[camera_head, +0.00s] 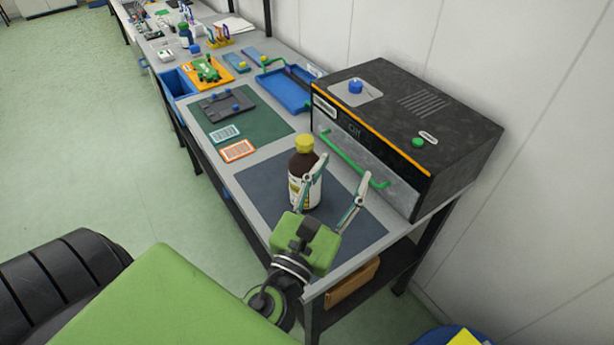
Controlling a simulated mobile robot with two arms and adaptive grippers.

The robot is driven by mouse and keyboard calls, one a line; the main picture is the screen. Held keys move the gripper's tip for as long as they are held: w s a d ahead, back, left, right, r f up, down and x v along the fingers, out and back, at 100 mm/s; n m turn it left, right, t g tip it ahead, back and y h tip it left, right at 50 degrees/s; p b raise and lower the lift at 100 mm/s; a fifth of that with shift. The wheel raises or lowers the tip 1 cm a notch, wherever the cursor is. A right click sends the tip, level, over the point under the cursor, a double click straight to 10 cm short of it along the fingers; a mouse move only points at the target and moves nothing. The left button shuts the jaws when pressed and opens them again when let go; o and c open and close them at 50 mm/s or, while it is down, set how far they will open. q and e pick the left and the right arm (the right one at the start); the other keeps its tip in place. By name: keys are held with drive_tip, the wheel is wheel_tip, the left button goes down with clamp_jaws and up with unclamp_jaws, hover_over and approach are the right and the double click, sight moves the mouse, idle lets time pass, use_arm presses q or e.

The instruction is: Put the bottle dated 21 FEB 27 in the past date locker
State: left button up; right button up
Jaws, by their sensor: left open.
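A brown bottle (302,168) with a yellow cap and a pale label stands upright on the dark blue mat (262,187). The date on its label is too small to read. My left gripper (341,172) is open, its green body at the mat's near end. One finger passes in front of the bottle's right side and the other is further right, over the mat. I cannot tell whether the finger touches the bottle. My right gripper is not in view.
A green mat (262,125) with a dark tray and two cards lies beyond the bottle. A blue tray (288,97) and an orange tray (190,73) are farther back. The wall stands behind the box. The dark blue mat is otherwise clear.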

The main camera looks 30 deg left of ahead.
sight(303, 149)
use_arm(q)
drive_tip(key=s+a+f+n+g+y, duration=0.3)
drive_tip(key=s+a+f+n+y, duration=0.15)
drive_tip(key=a, duration=0.25)
drive_tip(key=x, duration=0.2)
drive_tip(key=p+x, duration=0.1)
drive_tip(key=x, duration=0.2)
drive_tip(key=r+p+x, duration=0.1)
drive_tip(key=x, duration=0.2)
drive_tip(key=shift+w+a, duration=0.1)
drive_tip(key=shift+a, duration=0.05)
drive_tip(key=shift+y, duration=0.25)
drive_tip(key=p+x, duration=0.1)
drive_tip(key=x, duration=0.1)
drive_tip(key=p+x, duration=0.1)
drive_tip(key=x, duration=0.2)
drive_tip(key=shift+a+f, duration=0.2)
drive_tip(key=shift+a, duration=0.25)
drive_tip(key=shift+w+f, duration=0.1)
drive_tip(key=shift+w, duration=0.15)
clamp_jaws()
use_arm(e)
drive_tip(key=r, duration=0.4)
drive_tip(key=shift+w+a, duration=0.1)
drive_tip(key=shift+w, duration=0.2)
